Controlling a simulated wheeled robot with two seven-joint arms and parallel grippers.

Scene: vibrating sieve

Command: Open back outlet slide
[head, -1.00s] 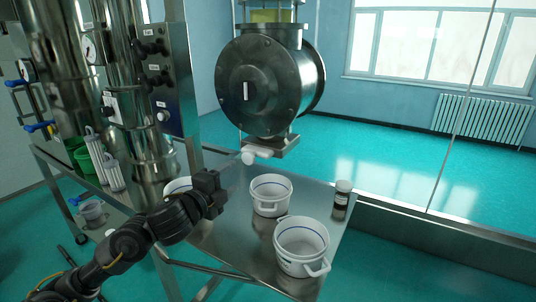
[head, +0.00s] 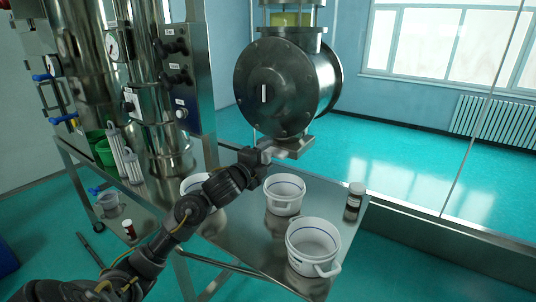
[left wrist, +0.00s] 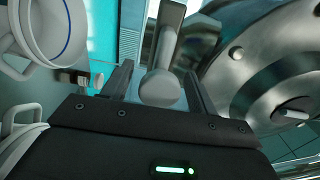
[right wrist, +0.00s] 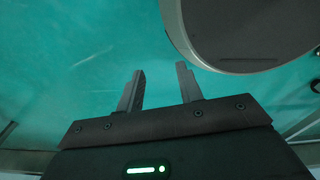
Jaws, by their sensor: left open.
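The outlet slide plate (head: 298,147) sits under the big round steel drum (head: 272,88). Its pale rounded handle sticks out to the left and is mostly covered by my left gripper (head: 263,157) in the head view. In the left wrist view, the handle (left wrist: 158,88) lies between the two open fingers of my left gripper (left wrist: 157,75), with a gap visible at its sides. My right gripper (right wrist: 160,86) is open and empty over the turquoise floor; it does not show in the head view.
White buckets stand on the steel table below, one in the middle (head: 284,195) and one at the front (head: 314,248). A control panel post (head: 178,80) rises left of the drum. A grey round-edged body (right wrist: 245,62) is close to my right gripper.

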